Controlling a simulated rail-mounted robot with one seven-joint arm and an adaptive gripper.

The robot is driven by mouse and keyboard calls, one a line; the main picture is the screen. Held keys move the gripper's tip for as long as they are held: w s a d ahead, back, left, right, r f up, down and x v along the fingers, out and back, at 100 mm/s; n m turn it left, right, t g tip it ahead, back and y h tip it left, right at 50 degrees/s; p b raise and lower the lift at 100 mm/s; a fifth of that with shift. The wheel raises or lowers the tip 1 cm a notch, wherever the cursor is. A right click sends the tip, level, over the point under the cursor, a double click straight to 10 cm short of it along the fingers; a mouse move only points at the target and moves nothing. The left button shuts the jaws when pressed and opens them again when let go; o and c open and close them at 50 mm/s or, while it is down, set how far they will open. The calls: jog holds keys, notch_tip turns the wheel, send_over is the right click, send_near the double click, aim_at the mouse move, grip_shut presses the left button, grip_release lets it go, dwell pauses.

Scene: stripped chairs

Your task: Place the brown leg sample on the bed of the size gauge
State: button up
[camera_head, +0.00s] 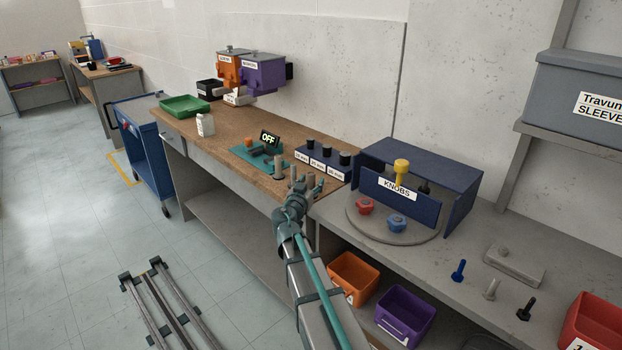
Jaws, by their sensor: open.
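The size gauge (258,158) is a teal plate on the wooden bench, with a black display (269,139) reading OFF and a small orange block at its left. A short grey-brown cylinder (278,168) stands upright at the plate's near right edge. It may be the brown leg sample, but its colour is unclear, and I cannot tell whether it is on the plate or beside it. My gripper (305,181) is open, just right of and nearer than this cylinder, close to the bench's front edge. Its fingers are small in view, and I see nothing held in them.
A blue rack (325,165) with size labels and black-topped pieces stands right of the gauge. A white bottle (205,125) and green tray (184,106) are left. Bare bench lies between bottle and gauge.

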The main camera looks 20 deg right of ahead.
jog(key=b+v, duration=0.3)
jog(key=v, duration=0.6)
jog(key=shift+s+a, duration=0.25)
jog(key=shift+s, duration=0.05)
jog(key=shift+o, duration=0.6)
jog(key=shift+s+a, duration=0.3)
